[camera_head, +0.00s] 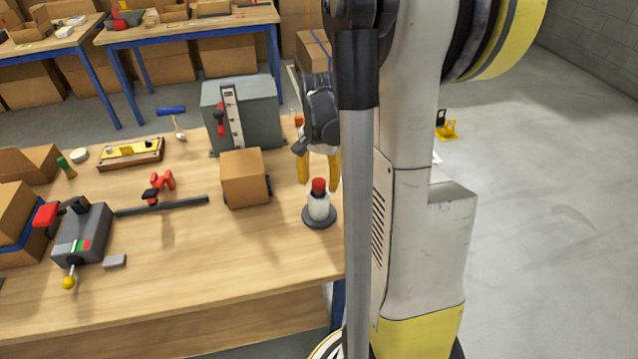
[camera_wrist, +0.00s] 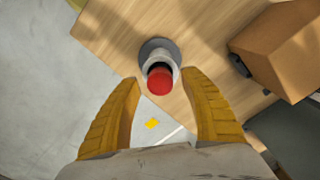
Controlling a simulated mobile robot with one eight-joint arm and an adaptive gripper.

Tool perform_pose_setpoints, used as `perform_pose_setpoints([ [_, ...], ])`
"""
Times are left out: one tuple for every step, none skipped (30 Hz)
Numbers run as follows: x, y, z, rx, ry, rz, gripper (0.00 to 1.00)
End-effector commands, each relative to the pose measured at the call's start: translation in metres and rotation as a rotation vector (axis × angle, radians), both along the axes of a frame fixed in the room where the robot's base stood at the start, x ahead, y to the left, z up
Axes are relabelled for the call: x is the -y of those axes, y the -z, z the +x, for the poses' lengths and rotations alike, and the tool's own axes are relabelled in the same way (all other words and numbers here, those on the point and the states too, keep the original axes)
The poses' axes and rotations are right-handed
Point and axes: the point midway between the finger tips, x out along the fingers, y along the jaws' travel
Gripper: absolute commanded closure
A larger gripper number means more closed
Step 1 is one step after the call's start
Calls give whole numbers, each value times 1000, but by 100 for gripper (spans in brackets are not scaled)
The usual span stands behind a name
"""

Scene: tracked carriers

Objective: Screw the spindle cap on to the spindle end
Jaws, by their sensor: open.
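A red cap (camera_head: 319,185) sits on top of a white upright post (camera_head: 318,206) with a round dark base (camera_head: 318,222) at the table's right edge. I take these for the spindle cap and spindle; I cannot tell whether the cap is threaded on. In the wrist view the red cap (camera_wrist: 160,82) appears between the fingertips, with the white post and grey base behind it. My gripper (camera_head: 320,178) is open and empty, its yellow fingers pointing down just above and behind the cap. The fingers (camera_wrist: 160,78) look apart from it. My arm partly hides the right finger.
A cardboard box (camera_head: 245,178) on a dark wheeled carrier stands left of the post. A grey machine (camera_head: 252,112) stands behind it. A dark bar with a red clamp (camera_head: 160,190) lies farther left. The table (camera_head: 200,255) is clear in front.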

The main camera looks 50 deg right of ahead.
Motion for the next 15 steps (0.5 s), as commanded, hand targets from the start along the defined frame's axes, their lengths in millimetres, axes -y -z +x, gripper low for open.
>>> perform_pose_setpoints([
  [0,0,0,1,-87,0,48],
  [0,0,0,1,-145,0,48],
  [0,0,0,2,-219,0,48],
  [0,0,0,2,-271,0,48],
  [0,0,0,3,-319,0,48],
  [0,0,0,3,-373,1,48],
  [0,0,0,3,-407,1,48],
  [0,0,0,4,-434,1,48],
  [0,0,0,4,-459,1,48],
  [0,0,0,4,-473,1,48],
  [0,0,0,4,-487,1,48],
  [0,0,0,4,-513,1,48],
  [0,0,0,4,-543,1,48],
  [0,0,0,5,-582,1,48],
  [0,0,0,5,-649,1,48],
])
